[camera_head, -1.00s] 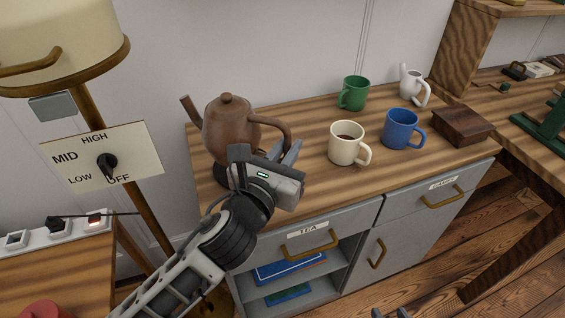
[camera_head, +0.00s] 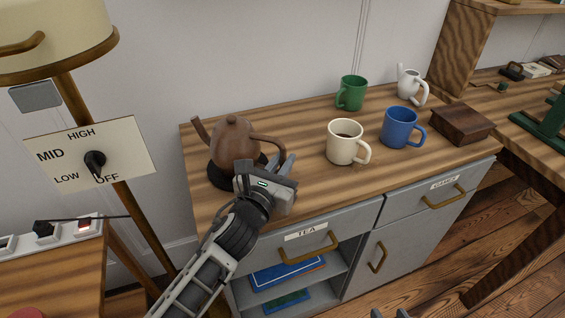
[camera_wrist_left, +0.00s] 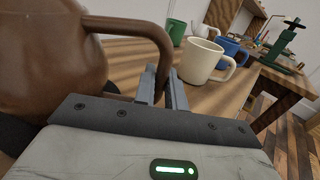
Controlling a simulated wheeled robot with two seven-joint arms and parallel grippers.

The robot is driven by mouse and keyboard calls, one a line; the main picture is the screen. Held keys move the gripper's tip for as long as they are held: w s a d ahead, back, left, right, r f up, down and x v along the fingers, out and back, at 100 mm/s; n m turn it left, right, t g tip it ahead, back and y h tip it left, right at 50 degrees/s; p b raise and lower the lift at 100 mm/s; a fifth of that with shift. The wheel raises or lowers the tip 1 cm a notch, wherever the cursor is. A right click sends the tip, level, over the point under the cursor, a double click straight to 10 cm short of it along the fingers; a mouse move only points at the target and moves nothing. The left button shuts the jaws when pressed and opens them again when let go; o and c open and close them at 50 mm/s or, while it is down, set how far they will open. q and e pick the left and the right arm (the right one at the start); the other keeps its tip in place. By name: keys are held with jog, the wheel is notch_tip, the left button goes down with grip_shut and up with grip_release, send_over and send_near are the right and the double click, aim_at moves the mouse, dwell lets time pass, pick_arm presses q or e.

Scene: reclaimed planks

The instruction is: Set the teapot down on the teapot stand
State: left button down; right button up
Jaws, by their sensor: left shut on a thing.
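The brown teapot (camera_head: 234,143) is upright, with its spout to the left and its handle to the right. It is over the round black teapot stand (camera_head: 217,176), which shows around its lower part; I cannot tell whether its base touches the stand. My left gripper (camera_head: 281,166) is shut on the teapot's handle. In the left wrist view the handle (camera_wrist_left: 128,24) comes down between the fingers (camera_wrist_left: 163,88), and the teapot's body (camera_wrist_left: 45,60) fills the left side. Two tips of my right gripper (camera_head: 390,313) barely show at the bottom edge, apart, with nothing visible between them.
On the wooden cabinet top stand a cream mug (camera_head: 344,146) with dark contents, a blue mug (camera_head: 398,130), a green mug (camera_head: 350,94), a white jug (camera_head: 408,84) and a dark wooden box (camera_head: 462,122). A lamp (camera_head: 55,40) and a dial panel (camera_head: 120,150) are at left.

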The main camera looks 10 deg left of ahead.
pick_arm(q)
jog(key=c, duration=1.5)
grip_release()
jog(key=shift+f, duration=0.1)
jog(key=shift+o, duration=0.2)
jog(key=shift+r, duration=0.3)
jog(key=s, duration=0.3)
jog(key=s+a, duration=0.1)
jog(key=s, duration=0.3)
jog(key=s+a, duration=0.1)
jog(key=s, duration=0.2)
jog(key=shift+s+f+b, duration=0.2)
jog(key=shift+s+b, duration=0.1)
jog(key=shift+s, duration=0.05)
jog(key=shift+s+a+r, duration=0.1)
jog(key=shift+s, duration=0.5)
pick_arm(e)
jog(key=shift+w, duration=0.15)
